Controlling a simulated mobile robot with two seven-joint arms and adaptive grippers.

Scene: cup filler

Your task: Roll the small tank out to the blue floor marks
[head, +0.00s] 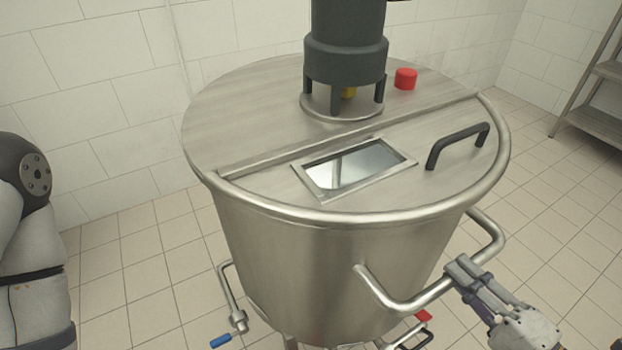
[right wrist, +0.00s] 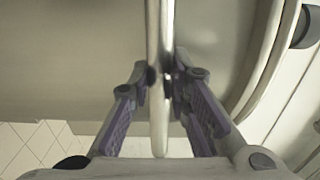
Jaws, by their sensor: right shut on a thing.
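The small tank (head: 320,260) is a round steel vessel with a lid, standing on the tiled floor in the middle of the head view. A bent steel push handle (head: 403,303) sticks out from its front right side. My right gripper (head: 460,275) is shut on this handle near its right part. The right wrist view shows the handle bar (right wrist: 159,110) between the two purple-padded fingers (right wrist: 160,80). My left gripper is out of view; only part of my left arm shows at the left edge. The blue floor marks are not seen in either view.
A dark motor (head: 345,55), a red knob (head: 405,78) and a black lid handle (head: 458,145) sit on top. A pipe with a blue lever (head: 220,341) hangs low at left. A tiled wall stands behind. A steel rack (head: 597,118) is at right. Floor at right is clear.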

